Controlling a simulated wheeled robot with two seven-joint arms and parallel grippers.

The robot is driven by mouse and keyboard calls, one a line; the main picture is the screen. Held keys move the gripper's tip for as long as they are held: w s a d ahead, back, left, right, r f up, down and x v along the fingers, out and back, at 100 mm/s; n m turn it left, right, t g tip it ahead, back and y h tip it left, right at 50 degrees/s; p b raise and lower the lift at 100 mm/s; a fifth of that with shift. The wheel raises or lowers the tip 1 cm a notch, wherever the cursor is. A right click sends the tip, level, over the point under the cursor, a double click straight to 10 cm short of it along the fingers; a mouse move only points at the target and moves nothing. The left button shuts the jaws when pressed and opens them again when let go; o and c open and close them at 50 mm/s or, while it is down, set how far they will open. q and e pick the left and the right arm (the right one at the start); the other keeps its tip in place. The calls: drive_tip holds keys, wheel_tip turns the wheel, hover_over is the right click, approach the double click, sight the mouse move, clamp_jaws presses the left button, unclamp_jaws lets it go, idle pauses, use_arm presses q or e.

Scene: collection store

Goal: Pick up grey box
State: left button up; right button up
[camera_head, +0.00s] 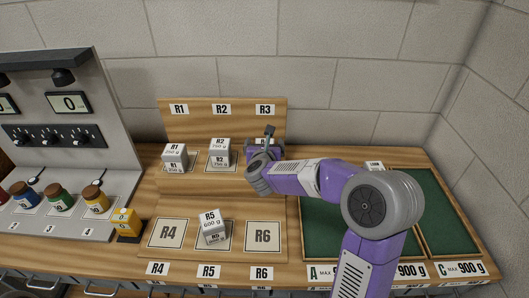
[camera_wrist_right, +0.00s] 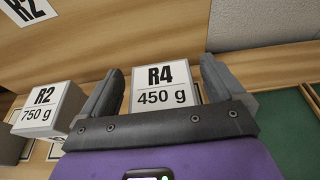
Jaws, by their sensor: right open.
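In the right wrist view a grey box with a white label "R4 450 g" (camera_wrist_right: 166,88) stands between the two fingers of my right gripper (camera_wrist_right: 163,66). The gripper is open, with a finger on either side of the box; whether they touch it I cannot tell. In the head view my right gripper (camera_head: 267,140) is at the upper shelf below the R3 sign, and my arm hides the box there. Other grey boxes are R1 (camera_head: 175,153), R2 (camera_head: 220,147) and R5 (camera_head: 209,223); R2 also shows in the right wrist view (camera_wrist_right: 45,112). My left gripper is not in view.
Marked spots R4 (camera_head: 168,233) and R6 (camera_head: 262,236) on the lower level are empty. Green trays (camera_head: 442,215) lie at the right. A yellow box (camera_head: 125,222), several small jars and a grey panel (camera_head: 75,110) stand at the left. The wooden back board (camera_head: 195,127) rises behind the shelf.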

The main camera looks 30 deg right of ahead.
drive_tip(key=shift+w+d+f, duration=0.25)
drive_tip(key=shift+w+d, duration=0.15)
drive_tip(key=shift+w, duration=0.1)
drive_tip(key=c, duration=1.4)
drive_tip(key=shift+r, duration=0.1)
drive_tip(key=shift+r, duration=0.1)
